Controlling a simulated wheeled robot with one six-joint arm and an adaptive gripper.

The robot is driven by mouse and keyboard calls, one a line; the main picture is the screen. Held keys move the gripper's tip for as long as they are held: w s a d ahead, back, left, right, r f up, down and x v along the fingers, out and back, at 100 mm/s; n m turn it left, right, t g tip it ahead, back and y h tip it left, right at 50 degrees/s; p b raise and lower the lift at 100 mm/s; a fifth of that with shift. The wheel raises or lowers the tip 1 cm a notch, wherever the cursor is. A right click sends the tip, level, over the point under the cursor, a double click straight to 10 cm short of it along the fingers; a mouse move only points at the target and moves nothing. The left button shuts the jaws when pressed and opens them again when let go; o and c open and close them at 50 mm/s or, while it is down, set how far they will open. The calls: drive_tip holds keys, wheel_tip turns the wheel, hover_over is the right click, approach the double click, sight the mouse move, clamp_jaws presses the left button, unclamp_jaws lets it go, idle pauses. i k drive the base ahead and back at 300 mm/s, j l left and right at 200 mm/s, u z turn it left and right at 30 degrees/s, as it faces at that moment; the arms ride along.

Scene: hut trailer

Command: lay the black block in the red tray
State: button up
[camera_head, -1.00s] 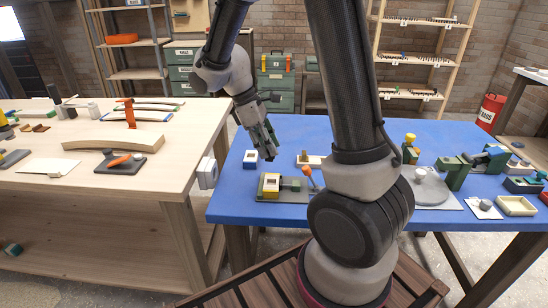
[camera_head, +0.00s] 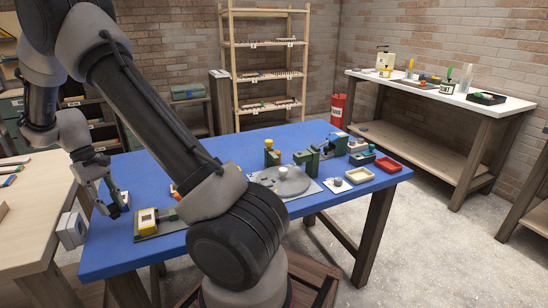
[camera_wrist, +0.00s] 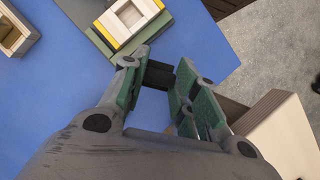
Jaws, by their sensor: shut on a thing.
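My gripper (camera_head: 113,208) is over the left end of the blue table in the head view. In the wrist view my gripper (camera_wrist: 157,85) is shut on the black block (camera_wrist: 159,74), a small dark piece between the green fingertips. The fingers hide part of it, and I cannot make it out clearly in the head view. The red tray (camera_head: 389,165) lies near the right end of the blue table, far from my gripper. I cannot see anything in it.
My arm crosses in front of the table. A pale bench (camera_head: 35,215) stands at left.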

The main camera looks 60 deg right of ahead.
sight(388, 165)
drive_tip(key=k+l, duration=0.2)
drive_tip(key=k, duration=0.15)
drive_tip(key=k+l, duration=0.4)
drive_tip(key=l, duration=0.2)
drive_tip(key=k+l, duration=0.25)
drive_tip(key=l, duration=0.15)
drive_tip(key=k+l, duration=0.2)
drive_tip(key=l, duration=0.25)
drive_tip(key=k+l, duration=0.2)
drive_tip(key=l, duration=0.2)
drive_tip(key=k+l, duration=0.25)
drive_tip(key=l, duration=0.15)
